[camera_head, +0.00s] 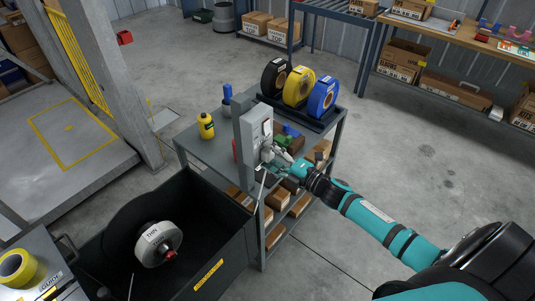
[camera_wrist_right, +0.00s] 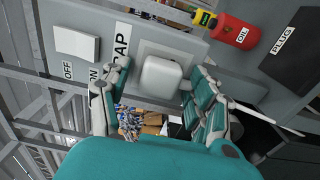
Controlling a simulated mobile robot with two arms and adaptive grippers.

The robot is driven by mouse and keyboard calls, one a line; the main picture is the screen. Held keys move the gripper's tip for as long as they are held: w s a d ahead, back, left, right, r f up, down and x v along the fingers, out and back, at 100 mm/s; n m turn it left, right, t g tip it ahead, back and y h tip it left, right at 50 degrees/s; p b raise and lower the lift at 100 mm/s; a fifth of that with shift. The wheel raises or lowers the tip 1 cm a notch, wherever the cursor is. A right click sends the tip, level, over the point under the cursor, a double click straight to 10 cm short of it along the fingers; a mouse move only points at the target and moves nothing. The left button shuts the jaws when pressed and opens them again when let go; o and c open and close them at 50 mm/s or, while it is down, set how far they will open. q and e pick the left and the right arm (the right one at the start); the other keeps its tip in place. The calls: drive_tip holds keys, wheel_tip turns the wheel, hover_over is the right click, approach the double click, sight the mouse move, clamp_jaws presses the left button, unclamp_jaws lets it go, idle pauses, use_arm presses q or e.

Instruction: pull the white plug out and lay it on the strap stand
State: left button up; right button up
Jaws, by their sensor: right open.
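The white plug (camera_wrist_right: 161,77) sits in a pale square socket plate on a grey panel, beside a label partly hidden that ends in "AP". My right gripper (camera_wrist_right: 156,82) is open, with its teal-padded fingers on either side of the plug. I cannot tell whether they touch it. In the head view my right gripper (camera_head: 270,153) is at the grey box on the cart's post, and the plug is hidden there. A dark stand (camera_head: 318,124) holding black, yellow and blue strap rolls is at the cart's back right. My left gripper is not in view.
A white switch (camera_wrist_right: 77,43) marked OFF and ON is beside the plug. A red oil can (camera_wrist_right: 235,32) is close by. A yellow bottle (camera_head: 206,126) stands on the cart top (camera_head: 188,142). A black bin (camera_head: 100,228) with a reel is in front.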

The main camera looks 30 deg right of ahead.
sight(271, 157)
idle(0.4)
clamp_jaws()
idle(0.4)
drive_tip(key=shift+p+v, duration=0.75)
drive_tip(key=shift+v, duration=2.25)
